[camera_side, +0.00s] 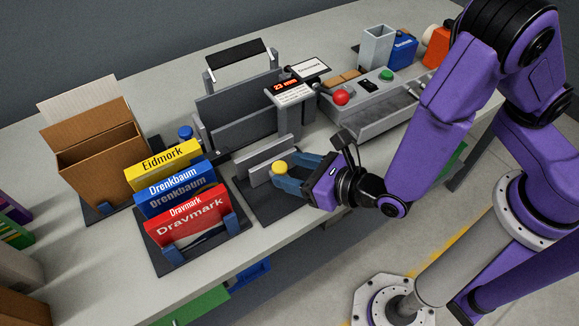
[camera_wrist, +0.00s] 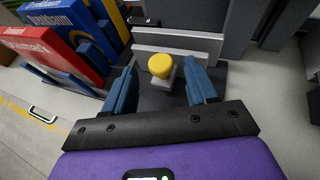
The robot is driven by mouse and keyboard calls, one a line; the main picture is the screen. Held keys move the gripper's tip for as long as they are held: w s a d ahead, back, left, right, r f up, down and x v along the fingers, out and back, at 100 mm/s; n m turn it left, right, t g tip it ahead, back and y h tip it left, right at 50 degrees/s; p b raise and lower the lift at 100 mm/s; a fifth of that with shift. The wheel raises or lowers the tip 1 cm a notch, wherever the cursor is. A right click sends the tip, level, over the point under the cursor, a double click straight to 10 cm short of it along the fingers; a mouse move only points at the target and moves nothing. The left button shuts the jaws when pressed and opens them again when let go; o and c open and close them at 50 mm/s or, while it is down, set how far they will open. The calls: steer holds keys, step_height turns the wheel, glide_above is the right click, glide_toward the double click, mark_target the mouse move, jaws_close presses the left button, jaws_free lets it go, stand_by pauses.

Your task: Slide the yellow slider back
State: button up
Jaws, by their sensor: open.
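The yellow slider knob (camera_side: 279,167) is round and sits on a small grey block in front of an upright grey plate (camera_side: 268,163), on a dark base. It also shows in the wrist view (camera_wrist: 161,65). My gripper (camera_side: 290,174) is at the knob, coming from the right in the side view. In the wrist view, its two blue fingers (camera_wrist: 163,88) are apart, one on each side of the knob and its block, with visible gaps. The knob lies near the fingertips. Whether either finger touches the block is not clear.
Red, blue and yellow boxes (camera_side: 175,186) stand in a holder at left, beside an open cardboard box (camera_side: 97,145). A grey machine (camera_side: 240,105) with a display (camera_side: 286,85) stands behind the slider. A control panel with a red knob (camera_side: 341,97) is at right.

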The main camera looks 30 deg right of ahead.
steer(key=shift+x, duration=0.75)
steer(key=c, duration=1)
steer(key=shift+s, duration=1.3)
steer(key=o, duration=1)
